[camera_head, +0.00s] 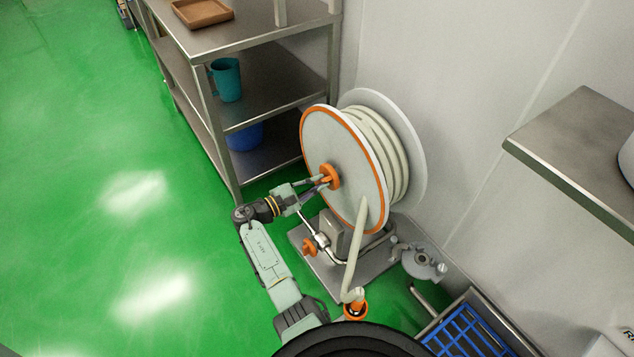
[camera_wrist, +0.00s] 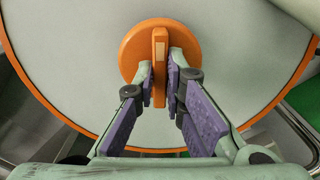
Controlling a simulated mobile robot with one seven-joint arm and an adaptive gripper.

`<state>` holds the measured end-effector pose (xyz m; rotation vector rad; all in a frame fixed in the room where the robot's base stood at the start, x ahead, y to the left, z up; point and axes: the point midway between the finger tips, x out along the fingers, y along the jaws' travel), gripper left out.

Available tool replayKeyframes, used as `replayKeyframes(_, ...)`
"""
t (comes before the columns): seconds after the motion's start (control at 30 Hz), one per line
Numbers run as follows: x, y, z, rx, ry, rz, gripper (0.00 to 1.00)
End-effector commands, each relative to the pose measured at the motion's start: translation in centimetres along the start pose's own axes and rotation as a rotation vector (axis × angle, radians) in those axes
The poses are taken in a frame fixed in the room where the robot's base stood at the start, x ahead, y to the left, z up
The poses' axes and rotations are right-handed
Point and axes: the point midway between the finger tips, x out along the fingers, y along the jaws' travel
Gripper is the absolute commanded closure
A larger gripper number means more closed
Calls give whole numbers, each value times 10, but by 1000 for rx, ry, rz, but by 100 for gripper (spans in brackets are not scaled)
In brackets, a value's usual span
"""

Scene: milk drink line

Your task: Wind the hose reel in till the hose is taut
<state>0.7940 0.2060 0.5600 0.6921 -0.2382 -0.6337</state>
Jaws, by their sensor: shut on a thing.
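The hose reel (camera_head: 325,143) stands on a steel base by the wall, a pale disc with an orange rim. Several turns of cream hose (camera_head: 376,146) lie on its drum. A free length runs down the front, curving slightly, to an orange-collared end near the floor. My gripper (camera_head: 325,181) is at the middle of the reel face. In the wrist view my gripper (camera_wrist: 160,85) is shut on the upright bar of the orange knob (camera_wrist: 160,50), with a purple-padded finger on each side. The knob's round plate shows behind the fingers.
A steel shelf rack (camera_head: 224,134) with a teal jug (camera_head: 226,80) and a blue bucket (camera_head: 245,136) stands close at the left. A steel shelf (camera_head: 570,135) juts from the right wall. A blue crate (camera_head: 468,335) sits at lower right. Green floor at left is clear.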

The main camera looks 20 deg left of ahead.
Motion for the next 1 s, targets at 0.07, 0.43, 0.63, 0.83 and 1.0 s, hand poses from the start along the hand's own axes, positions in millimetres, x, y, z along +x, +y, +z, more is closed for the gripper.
replayKeyframes(0.07, -1, 0, -1, -1, 1, 0, 100)
replayKeyframes(0.43, -1, 0, 0, 0, 1, 1, 77)
replayKeyframes(0.63, 0, 0, 0, 1, 1, 0, 69)
replayKeyframes(0.83, -1, 0, 0, 1, 1, 1, 69)
replayKeyframes(1.0, -16, 1, -1, 2, 2, 3, 69)
